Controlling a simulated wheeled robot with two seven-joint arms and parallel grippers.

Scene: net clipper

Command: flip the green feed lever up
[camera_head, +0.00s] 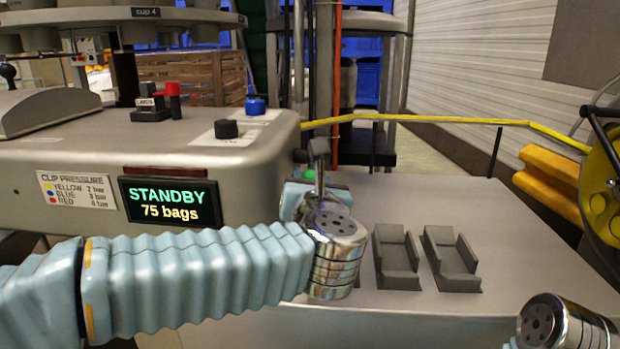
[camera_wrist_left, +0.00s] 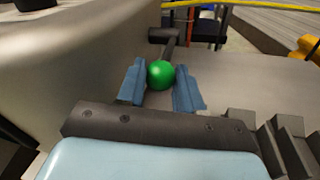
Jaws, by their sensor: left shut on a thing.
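The green feed lever ends in a round green knob (camera_wrist_left: 160,74), seen in the left wrist view between the two blue fingers of my left gripper (camera_wrist_left: 160,88). A dark rod runs from the knob to a dark grey cylindrical pivot (camera_wrist_left: 170,35) on the machine's side. In the head view a bit of the green knob (camera_head: 309,174) shows beside my left gripper (camera_head: 316,190), at the right end of the machine. My left gripper is shut on the knob; its wrist partly hides the lever in the head view. My right wrist shows at the bottom right; its fingers are not visible.
The machine's display (camera_head: 172,202) reads STANDBY, 75 bags. Blue (camera_head: 255,106), black (camera_head: 226,129) and red (camera_head: 173,89) knobs stand on the machine top. Two grey holders (camera_head: 397,258) (camera_head: 451,258) sit on the grey table (camera_head: 500,215). A yellow wheel (camera_head: 602,195) is at right.

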